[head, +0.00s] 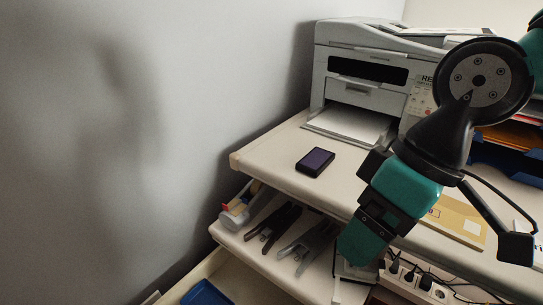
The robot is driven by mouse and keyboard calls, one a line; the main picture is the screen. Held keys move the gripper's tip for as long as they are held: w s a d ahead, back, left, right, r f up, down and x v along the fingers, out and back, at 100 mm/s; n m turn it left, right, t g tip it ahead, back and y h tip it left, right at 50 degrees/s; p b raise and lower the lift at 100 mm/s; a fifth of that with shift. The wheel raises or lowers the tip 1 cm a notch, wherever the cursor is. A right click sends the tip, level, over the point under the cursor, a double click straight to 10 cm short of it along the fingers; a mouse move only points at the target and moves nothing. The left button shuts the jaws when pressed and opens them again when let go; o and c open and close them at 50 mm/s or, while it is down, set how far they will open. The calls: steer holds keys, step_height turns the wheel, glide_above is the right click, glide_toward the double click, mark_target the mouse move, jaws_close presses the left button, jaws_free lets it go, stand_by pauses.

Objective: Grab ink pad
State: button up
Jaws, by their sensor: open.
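The ink pad (315,162) is a small dark rectangular block with a purple top. It lies flat on the upper tabletop, near the front edge and in front of the printer. My gripper (357,250) is to the right of the pad and lower in the picture, pointing down and left past the table's front edge. It is open and not touching the pad. The gap between its fingers is hard to make out from this side. The pad is fully visible.
A printer (362,78) with paper in its tray stands behind the pad. A yellow envelope (458,217) lies to the right, behind my arm. The tabletop around the pad is clear.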

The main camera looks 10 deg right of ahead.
steer(key=shift+o, duration=0.7)
steer(key=w+r+n+h+p, duration=0.1)
steer(key=w+r+n+p, duration=0.3)
steer(key=w, duration=0.4)
steer(key=w+r+n+h+p, duration=0.1)
steer(key=w+r+n+p, duration=0.2)
steer(key=w+n+p, duration=0.2)
steer(key=w+d, duration=0.1)
steer(key=w, duration=0.2)
steer(key=shift+r, duration=0.35)
steer(key=n+h+p, duration=0.2)
steer(key=n+p, duration=0.5)
steer(key=n, duration=0.3)
glide_above(316, 158)
steer(key=s, duration=0.1)
step_height(316, 158, down, 13)
steer(key=shift+d+r, duration=0.1)
steer(key=shift+w+f, duration=0.2)
steer(key=shift+f, duration=1.2)
steer(key=shift+w+f, duration=0.2)
steer(key=shift+f, duration=1.15)
steer(key=shift+c, duration=0.4)
steer(key=c, duration=1)
